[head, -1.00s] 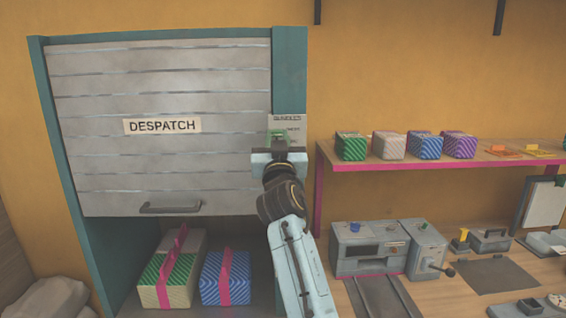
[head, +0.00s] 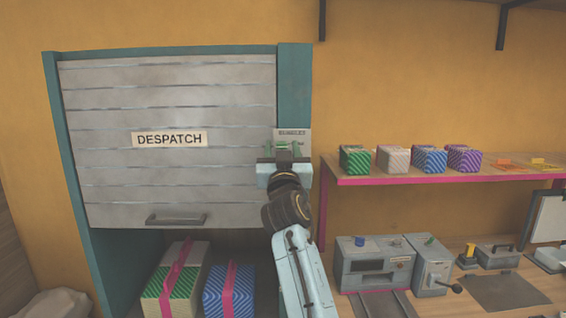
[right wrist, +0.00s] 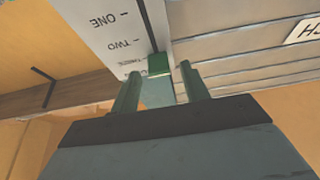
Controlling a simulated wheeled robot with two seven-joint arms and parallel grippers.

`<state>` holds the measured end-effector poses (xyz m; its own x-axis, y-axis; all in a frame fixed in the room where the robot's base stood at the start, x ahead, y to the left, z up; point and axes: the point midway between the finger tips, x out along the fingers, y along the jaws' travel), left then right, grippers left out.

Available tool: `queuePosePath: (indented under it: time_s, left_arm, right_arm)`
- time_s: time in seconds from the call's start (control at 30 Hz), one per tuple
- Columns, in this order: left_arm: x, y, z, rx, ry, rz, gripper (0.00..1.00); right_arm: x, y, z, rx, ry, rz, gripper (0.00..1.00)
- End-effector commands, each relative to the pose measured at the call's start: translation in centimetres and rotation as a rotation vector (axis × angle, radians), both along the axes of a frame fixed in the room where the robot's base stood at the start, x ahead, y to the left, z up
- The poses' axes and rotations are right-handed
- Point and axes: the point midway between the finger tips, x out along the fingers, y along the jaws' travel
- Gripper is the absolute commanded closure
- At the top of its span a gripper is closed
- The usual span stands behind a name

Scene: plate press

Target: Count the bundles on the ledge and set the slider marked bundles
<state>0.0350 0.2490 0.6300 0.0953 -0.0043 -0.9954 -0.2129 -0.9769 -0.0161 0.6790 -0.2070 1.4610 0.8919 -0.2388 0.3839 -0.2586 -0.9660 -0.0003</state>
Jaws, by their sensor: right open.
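Under the half-raised DESPATCH shutter (head: 110,150), a green-striped bundle (head: 170,285) and a blue-striped bundle (head: 240,285) stand side by side on the ledge, each with a pink band. The green one reaches further back; I cannot tell whether it is one piece. The slider plate marked BUNDLES (head: 291,133) is on the teal post. In the right wrist view the plate (right wrist: 95,35) reads ONE, TWO and THREE upside down, with the green slider knob (right wrist: 159,65) near THREE. My right gripper (head: 283,148) is open, its fingers on either side of the knob. Contact is unclear.
A pink-edged shelf (head: 390,180) at right holds several patterned paper blocks (head: 430,158) and orange and yellow strips. Below it, a grey press machine (head: 375,265) and small tools stand on the bench. The shutter has a low handle (head: 176,220).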

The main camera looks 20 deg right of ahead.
Motion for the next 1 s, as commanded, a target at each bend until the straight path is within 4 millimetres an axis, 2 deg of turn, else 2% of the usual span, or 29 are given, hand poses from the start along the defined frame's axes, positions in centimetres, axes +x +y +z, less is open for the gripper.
queuePosePath:
  time_s: [0.17,0.6,0.8,1.0]
  left_arm:
    - [-0.2,0.0,-0.5,0.001,0.004,0.0,1.0]
    - [-0.3,0.0,-2.8,0.001,0.005,0.0,1.0]
    - [-0.3,0.1,-3.3,0.001,0.005,0.0,1.0]
    - [-0.3,0.1,-3.3,0.001,0.005,0.0,1.0]
  right_arm:
    - [-1.8,0.5,-1.0,0.002,0.0,0.001,0.55]
    - [-9.4,2.5,-4.3,0.002,-0.001,0.001,0.55]
    - [-11.3,3.1,-4.9,0.002,0.0,0.001,0.55]
    - [-11.7,3.1,-4.9,0.001,-0.001,0.0,0.55]
